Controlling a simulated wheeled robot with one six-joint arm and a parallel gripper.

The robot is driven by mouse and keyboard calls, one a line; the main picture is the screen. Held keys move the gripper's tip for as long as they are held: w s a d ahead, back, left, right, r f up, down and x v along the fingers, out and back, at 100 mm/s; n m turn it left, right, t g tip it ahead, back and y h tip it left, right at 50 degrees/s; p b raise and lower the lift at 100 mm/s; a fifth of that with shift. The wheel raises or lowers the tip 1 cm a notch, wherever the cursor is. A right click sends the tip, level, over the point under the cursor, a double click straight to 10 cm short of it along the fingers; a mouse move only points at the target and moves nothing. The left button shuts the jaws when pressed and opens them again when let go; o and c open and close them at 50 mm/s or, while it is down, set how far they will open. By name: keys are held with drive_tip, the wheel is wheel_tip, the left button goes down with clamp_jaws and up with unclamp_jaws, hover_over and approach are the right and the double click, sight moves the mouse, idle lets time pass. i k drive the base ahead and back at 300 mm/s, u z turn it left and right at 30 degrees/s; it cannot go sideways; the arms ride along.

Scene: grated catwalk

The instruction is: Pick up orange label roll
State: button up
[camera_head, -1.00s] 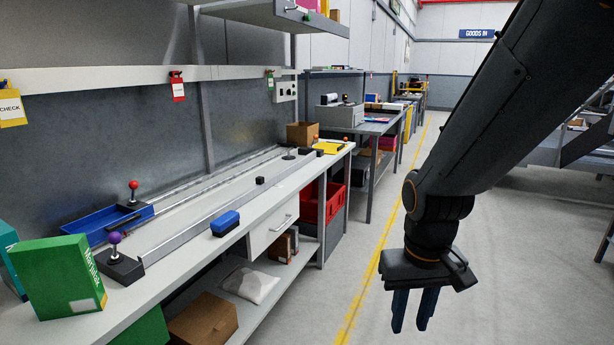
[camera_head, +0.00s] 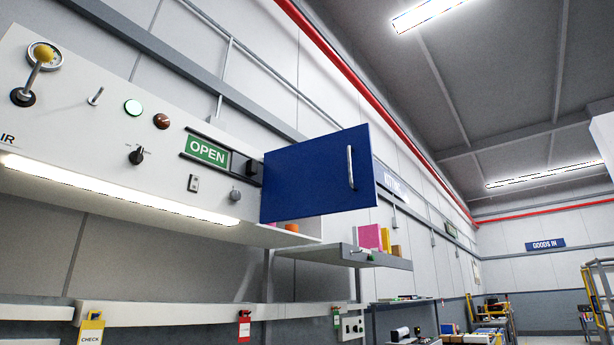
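A small orange round object (camera_head: 291,227), which may be the orange label roll, shows just below the lower edge of a blue cabinet door (camera_head: 318,178). Most of the space behind the door is hidden by it. A bit of pink shows beside the orange object, to its left. The blue door has a silver vertical handle near its right edge and appears to stand out from the wall unit. My gripper is not in view.
A white control panel (camera_head: 120,150) with knobs, a lever and a green OPEN sign (camera_head: 207,151) overhangs on the left, with a lit lamp (camera_head: 110,190) beneath. A grey shelf (camera_head: 375,259) holds pink and yellow items. Hanging tags are below. The workbench top is out of view.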

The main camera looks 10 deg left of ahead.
sight(293, 228)
drive_tip(key=z, duration=1)
drive_tip(key=k, duration=1.25)
drive_tip(key=z, duration=0.85)
drive_tip(key=i, duration=0.95)
drive_tip(key=u, duration=0.8)
drive_tip(key=i, duration=1.55)
drive_tip(key=u, duration=1.7)
drive_tip(key=i, duration=0.9)
drive_tip(key=u, duration=0.55)
